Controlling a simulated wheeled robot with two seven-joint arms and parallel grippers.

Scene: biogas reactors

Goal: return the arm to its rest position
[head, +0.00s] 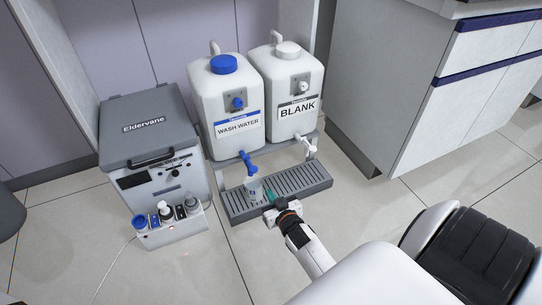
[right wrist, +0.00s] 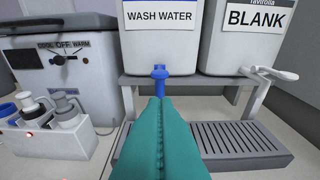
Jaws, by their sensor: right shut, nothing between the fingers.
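My right gripper (head: 269,196) is in front of the drip tray in the head view, its teal fingers pointing toward the blue tap (head: 248,162) of the wash water container (head: 226,95). In the right wrist view the teal fingers (right wrist: 160,120) are pressed together with nothing between them. The blue tap (right wrist: 159,78) shows just beyond their tips; I cannot tell if they touch. A small clear bottle (head: 253,187) stands on the drip tray under that tap, beside my fingertips; the fingers hide it in the wrist view. My left gripper is not in view.
The grated drip tray (head: 300,180) lies below both taps. The BLANK container (head: 289,85) stands right of the wash water. A grey-lidded Eldervane box (head: 148,125) with a rack of small bottles (head: 172,229) is at the left. A cabinet (head: 440,100) stands right; floor between is clear.

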